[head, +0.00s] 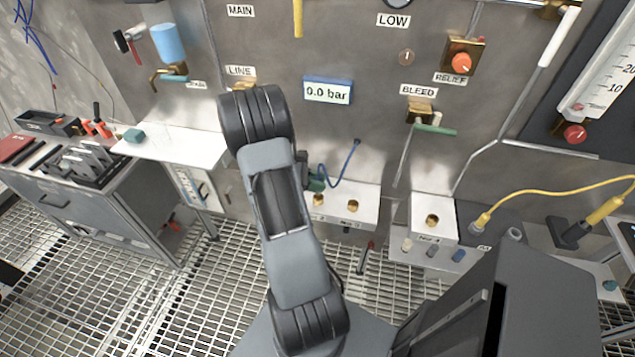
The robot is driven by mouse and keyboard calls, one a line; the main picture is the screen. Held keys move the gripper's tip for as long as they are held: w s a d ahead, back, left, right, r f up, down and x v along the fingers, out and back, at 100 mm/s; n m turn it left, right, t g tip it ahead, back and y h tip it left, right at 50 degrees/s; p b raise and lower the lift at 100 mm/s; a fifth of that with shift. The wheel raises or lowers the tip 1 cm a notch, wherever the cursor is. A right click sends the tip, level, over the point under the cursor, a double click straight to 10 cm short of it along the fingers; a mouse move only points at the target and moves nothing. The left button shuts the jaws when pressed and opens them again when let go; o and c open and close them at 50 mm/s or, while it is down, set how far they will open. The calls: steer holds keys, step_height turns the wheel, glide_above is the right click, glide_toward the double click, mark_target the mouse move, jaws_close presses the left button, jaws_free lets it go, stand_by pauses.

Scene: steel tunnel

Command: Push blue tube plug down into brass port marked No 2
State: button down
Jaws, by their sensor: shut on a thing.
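The blue tube (335,179) curves up and to the right from my gripper, and its far end stands near the steel wall. My gripper (314,180) is mostly hidden behind my own arm and is shut on the plug end of this tube. It is above the left part of a white ledge (371,205). Two brass ports (353,206) show on that ledge, the left one (318,199) just below my gripper. The small label on the ledge front is too blurred to read surely. Whether the plug touches a port cannot be told.
Another brass port (432,220) sits on a separate white block to the right. A gauge display (327,91) reads 0.0 bar. A green-handled bleed valve (435,129) juts out above. A yellow cable (545,193) runs at right. A tool bench (85,165) stands left.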

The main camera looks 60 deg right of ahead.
steer(key=shift+f+b, duration=0.65)
steer(key=shift+f, duration=0.45)
steer(key=shift+r, duration=0.2)
steer(key=shift+r+p, duration=0.65)
steer(key=shift+p, duration=0.1)
stand_by(1.4)
steer(key=shift+f+b, duration=0.35)
steer(key=shift+f, duration=0.5)
steer(key=c, duration=0.9)
jaws_free()
steer(key=shift+o, duration=0.2)
steer(key=v, duration=1.3)
steer(key=shift+w+a+b, duration=0.2)
steer(key=shift+w+b, duration=0.15)
steer(key=shift+b, duration=0.1)
steer(key=shift+r, duration=0.1)
